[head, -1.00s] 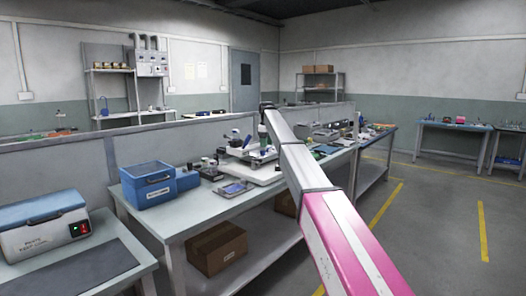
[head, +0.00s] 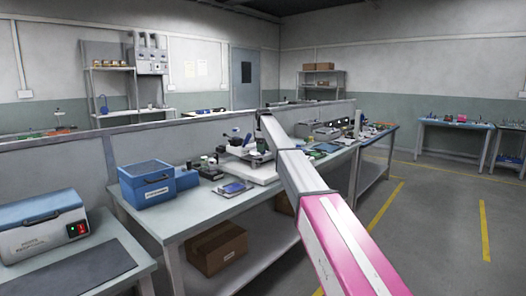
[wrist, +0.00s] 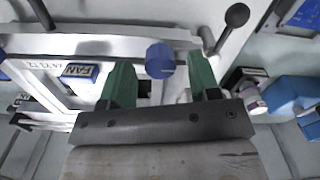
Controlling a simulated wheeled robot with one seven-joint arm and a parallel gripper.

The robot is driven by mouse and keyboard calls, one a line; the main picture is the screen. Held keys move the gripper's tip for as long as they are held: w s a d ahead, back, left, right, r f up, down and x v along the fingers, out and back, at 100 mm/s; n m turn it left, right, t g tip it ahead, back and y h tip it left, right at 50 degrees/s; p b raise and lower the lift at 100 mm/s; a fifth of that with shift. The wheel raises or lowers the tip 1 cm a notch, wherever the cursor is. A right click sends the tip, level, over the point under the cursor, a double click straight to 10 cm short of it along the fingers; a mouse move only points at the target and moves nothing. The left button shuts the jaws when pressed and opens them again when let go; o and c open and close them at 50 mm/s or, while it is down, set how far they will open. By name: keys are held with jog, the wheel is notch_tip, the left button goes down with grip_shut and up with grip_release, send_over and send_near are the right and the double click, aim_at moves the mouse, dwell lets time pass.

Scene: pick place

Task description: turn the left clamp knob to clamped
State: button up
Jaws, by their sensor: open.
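A round blue knob (wrist: 160,54) shows in the wrist view between the tips of my gripper's two green fingers. My gripper (wrist: 160,70) is open, with a finger on each side of the knob and gaps visible on both sides. I cannot tell how far the knob lies beyond the fingertips. The knob sits at a white fixture (wrist: 100,44) with rails. In the head view, my arm reaches over the white fixture (head: 266,173) on the bench, and my gripper and the knob are too small or hidden to make out.
A black ball-ended lever (wrist: 237,16) rises right of the fingers in the wrist view. A blue labelled block (wrist: 82,72) lies left. In the head view, a blue box (head: 147,184) and a blue tray (head: 233,188) stand on the bench, with a low partition (head: 200,140) behind.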

jog(key=shift+f, duration=0.6)
jog(key=c, duration=0.9)
jog(key=m, duration=0.4)
jog(key=shift+m, duration=0.4)
jog(key=m, duration=0.9)
jog(key=shift+m, duration=2.1)
